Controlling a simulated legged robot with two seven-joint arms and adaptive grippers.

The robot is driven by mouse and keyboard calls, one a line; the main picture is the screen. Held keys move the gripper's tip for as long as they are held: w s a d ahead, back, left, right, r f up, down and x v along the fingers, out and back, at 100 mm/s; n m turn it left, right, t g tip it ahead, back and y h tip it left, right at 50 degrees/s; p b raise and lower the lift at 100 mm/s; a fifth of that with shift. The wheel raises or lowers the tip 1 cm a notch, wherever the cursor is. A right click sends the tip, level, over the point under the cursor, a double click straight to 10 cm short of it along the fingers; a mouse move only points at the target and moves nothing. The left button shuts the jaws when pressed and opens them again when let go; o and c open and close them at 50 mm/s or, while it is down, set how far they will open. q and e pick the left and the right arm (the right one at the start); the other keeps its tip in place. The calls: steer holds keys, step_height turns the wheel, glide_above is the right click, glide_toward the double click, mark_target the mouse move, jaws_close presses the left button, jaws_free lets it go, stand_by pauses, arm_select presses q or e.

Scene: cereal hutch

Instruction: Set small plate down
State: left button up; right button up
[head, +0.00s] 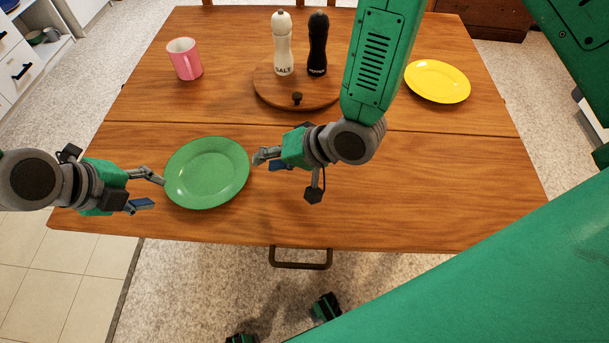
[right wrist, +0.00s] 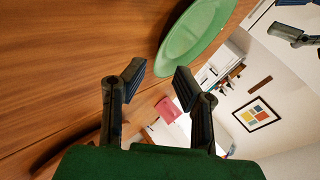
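A round green plate (head: 207,173) is near the front left of the wooden table, between my two grippers. It also shows in the right wrist view (right wrist: 190,40). A smaller-looking yellow plate (head: 437,81) lies flat at the right of the table. My left gripper (head: 151,190) is open at the green plate's left rim; its fingers are apart, and whether one touches the rim is unclear. My right gripper (head: 268,161) is just right of the green plate. In the right wrist view its fingers (right wrist: 158,80) are spread with nothing between them, short of the plate.
A pink mug (head: 185,59) stands at the back left. A round wooden board (head: 323,93) at the back middle holds a white salt mill (head: 282,45) and a black pepper mill (head: 317,45). The table's front right (head: 430,200) is clear.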

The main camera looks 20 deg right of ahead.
steer(key=shift+v, duration=1.15)
arm_select(q)
steer(key=shift+r, duration=0.1)
